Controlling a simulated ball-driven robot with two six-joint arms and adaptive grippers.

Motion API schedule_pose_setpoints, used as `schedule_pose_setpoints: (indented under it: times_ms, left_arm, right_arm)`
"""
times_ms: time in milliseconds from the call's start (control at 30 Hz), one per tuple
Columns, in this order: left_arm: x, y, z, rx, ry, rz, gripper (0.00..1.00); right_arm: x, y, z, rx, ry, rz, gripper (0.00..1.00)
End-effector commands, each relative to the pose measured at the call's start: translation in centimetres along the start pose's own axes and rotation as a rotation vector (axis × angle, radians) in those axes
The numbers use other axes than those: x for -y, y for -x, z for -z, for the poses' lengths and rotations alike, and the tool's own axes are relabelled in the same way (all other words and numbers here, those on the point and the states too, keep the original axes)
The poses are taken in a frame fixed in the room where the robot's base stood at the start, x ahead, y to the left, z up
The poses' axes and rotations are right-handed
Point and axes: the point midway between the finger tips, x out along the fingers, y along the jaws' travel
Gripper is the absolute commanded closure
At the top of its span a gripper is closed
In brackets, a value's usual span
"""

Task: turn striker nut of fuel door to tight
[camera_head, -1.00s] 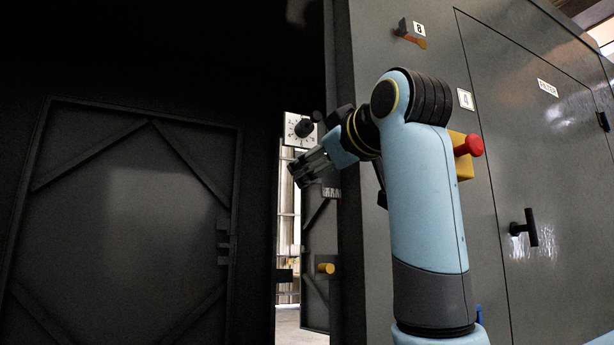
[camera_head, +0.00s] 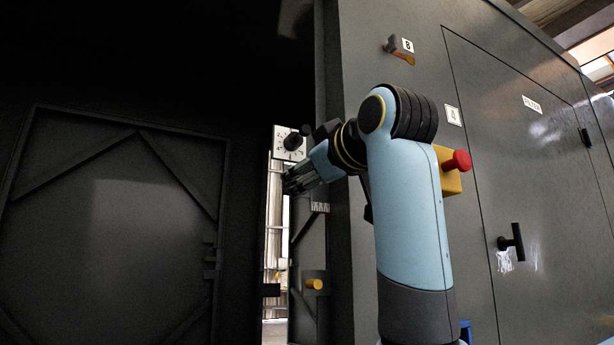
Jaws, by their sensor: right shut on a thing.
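My right arm reaches across to a narrow gap in the dark enclosure. My right gripper (camera_head: 292,182) is at the gap, just below a pale box with a black knob (camera_head: 292,142). Its fingers are closed together on something, but the fingers hide it and I cannot tell what it is. I cannot make out a striker nut. No door in view can be read as the fuel door; the door on the right (camera_head: 530,190) carries a label that looks like FILTER. My left gripper is not in view.
A dark braced panel (camera_head: 120,220) fills the left. A yellow knob (camera_head: 314,284) is low by the gap.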

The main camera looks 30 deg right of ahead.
Motion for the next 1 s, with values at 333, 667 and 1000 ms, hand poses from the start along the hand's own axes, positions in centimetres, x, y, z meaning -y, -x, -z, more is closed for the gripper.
schedule_pose_setpoints:
  times_ms: [333, 667, 1000]
  left_arm:
    - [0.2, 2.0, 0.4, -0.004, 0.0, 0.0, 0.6]
    - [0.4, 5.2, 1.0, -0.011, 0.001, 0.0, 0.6]
    - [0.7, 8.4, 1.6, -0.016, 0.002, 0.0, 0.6]
  right_arm:
    - [-0.1, 0.0, 0.2, 0.002, -0.151, 0.003, 0.92]
    - [-0.1, 0.0, 0.3, 0.004, -0.45, 0.003, 0.93]
    - [-0.1, 0.0, 0.2, 0.006, -0.773, 0.002, 0.93]
